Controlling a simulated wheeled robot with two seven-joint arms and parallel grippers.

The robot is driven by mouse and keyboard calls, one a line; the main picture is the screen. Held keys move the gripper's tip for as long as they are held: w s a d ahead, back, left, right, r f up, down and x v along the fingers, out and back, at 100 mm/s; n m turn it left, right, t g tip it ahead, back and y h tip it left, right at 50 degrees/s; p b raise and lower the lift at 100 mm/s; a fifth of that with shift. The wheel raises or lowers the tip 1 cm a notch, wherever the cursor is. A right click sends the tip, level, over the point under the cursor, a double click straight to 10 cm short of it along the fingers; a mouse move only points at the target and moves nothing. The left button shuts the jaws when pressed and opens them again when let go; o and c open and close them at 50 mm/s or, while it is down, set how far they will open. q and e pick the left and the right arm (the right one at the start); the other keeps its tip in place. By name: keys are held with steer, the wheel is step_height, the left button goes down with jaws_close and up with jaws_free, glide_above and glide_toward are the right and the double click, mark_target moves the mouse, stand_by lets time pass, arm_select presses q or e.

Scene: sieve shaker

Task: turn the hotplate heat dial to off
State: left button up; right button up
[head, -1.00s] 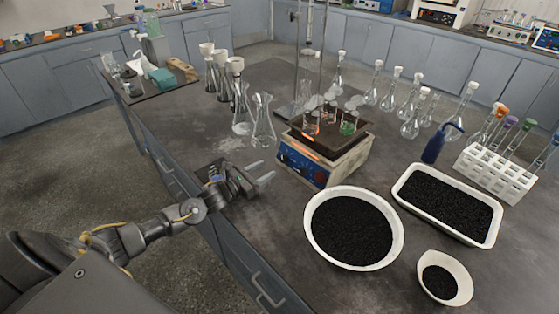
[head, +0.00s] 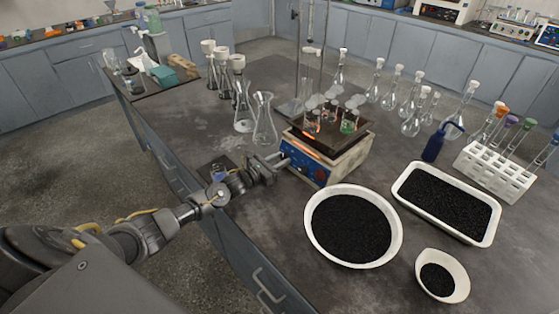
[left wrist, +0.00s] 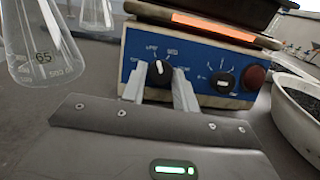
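The hotplate (head: 330,160) stands on the bench with a blue front panel (left wrist: 200,68) and a glowing orange strip under its top plate. In the left wrist view, a black dial (left wrist: 159,74) with a white mark sits on the left of the panel; a second black knob (left wrist: 223,81) and a dark red round button (left wrist: 255,77) are to its right. My left gripper (head: 280,160) is at the panel; in the left wrist view its two fingers (left wrist: 160,84) are on either side of the left dial, with gaps that are hard to judge. My right gripper is not in view.
Small capped vials (head: 349,122) stand on the hot plate top. Flasks (head: 264,122) stand just left of the hotplate. A white bowl of black granules (head: 396,240) is close at its right front. A white tray (head: 488,238) and test tube rack (head: 500,172) are farther right.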

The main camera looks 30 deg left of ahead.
arm_select(q)
steer(key=c, duration=0.5)
steer(key=shift+n, duration=0.4)
steer(key=n, duration=0.1)
steer(key=n+y, duration=0.1)
steer(key=shift+s+d+n+t+y, duration=0.1)
steer(key=shift+d+n+t+y, duration=0.05)
steer(key=shift+n+t+y, duration=0.15)
steer(key=shift+r+n+y+p, duration=0.1)
steer(key=shift+n+y+p, duration=0.3)
steer(key=shift+n, duration=0.7)
steer(key=n+y, duration=0.1)
steer(key=n, duration=0.1)
steer(key=n+y+p, duration=0.1)
steer(key=n, duration=0.1)
steer(key=shift+d+r, duration=0.1)
steer(key=shift+d, duration=0.1)
steer(key=shift+n+y+p, duration=0.5)
steer(key=shift+n+p, duration=0.3)
steer(key=shift+n, duration=0.9)
